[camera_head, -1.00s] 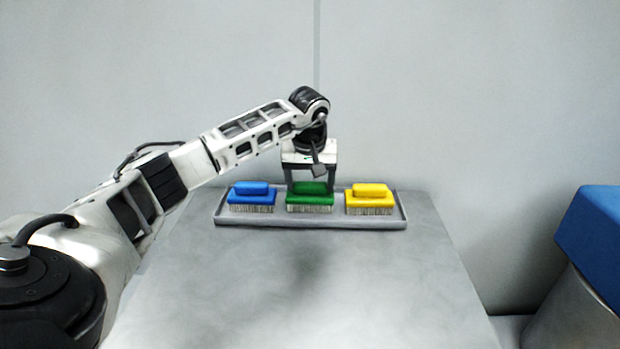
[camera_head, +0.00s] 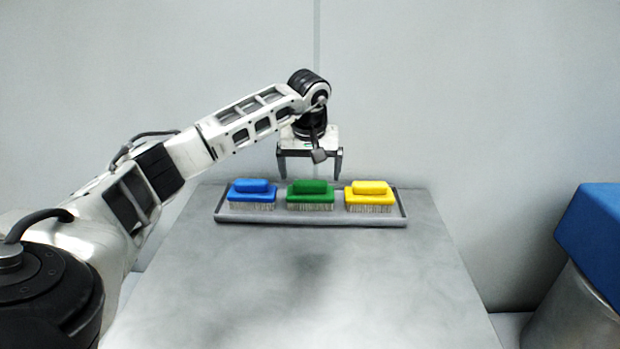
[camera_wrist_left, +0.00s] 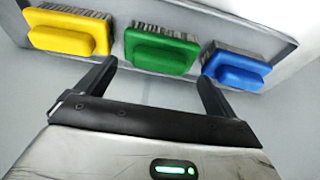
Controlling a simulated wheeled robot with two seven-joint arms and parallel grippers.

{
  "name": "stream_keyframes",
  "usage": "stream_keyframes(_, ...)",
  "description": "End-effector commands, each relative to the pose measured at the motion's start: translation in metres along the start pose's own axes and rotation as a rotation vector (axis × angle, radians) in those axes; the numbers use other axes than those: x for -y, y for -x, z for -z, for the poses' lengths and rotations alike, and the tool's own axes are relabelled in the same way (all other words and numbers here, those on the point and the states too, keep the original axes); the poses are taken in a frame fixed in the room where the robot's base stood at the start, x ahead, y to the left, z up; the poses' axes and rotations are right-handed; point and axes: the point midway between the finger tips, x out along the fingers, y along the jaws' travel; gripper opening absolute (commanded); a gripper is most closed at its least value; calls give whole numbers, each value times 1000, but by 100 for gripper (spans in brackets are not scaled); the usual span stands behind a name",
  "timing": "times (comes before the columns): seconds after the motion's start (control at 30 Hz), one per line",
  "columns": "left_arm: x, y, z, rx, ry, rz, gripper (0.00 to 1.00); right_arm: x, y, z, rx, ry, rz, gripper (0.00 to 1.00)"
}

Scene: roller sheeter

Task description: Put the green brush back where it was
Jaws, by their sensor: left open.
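The green brush (camera_head: 310,195) stands bristles down in the grey tray (camera_head: 312,221), between the blue brush (camera_head: 252,192) and the yellow brush (camera_head: 369,195). It also shows in the left wrist view (camera_wrist_left: 161,51), in the middle of the row. My left gripper (camera_head: 310,178) is open and empty, above and behind the green brush. In the left wrist view its two fingers (camera_wrist_left: 157,80) are spread wide and apart from the green brush. My right gripper is not in view.
The tray sits at the back of a grey table (camera_head: 300,285), whose front part is clear. A pale wall (camera_head: 450,100) rises behind it. A blue box-like top (camera_head: 597,235) on a metal container (camera_head: 580,315) stands at the right.

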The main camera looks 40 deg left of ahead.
Motion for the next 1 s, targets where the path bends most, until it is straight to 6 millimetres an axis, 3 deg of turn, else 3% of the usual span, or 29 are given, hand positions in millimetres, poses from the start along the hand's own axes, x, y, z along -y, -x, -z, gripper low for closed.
stream_keyframes(0.2, 0, 50, 1, -4, 0, -3, 94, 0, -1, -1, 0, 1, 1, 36)
stream_keyframes(0.43, 0, 84, 0, -1, 1, -1, 94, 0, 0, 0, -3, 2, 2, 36)
stream_keyframes(1.0, 0, 92, 0, 0, 1, 0, 94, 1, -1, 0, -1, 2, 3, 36)
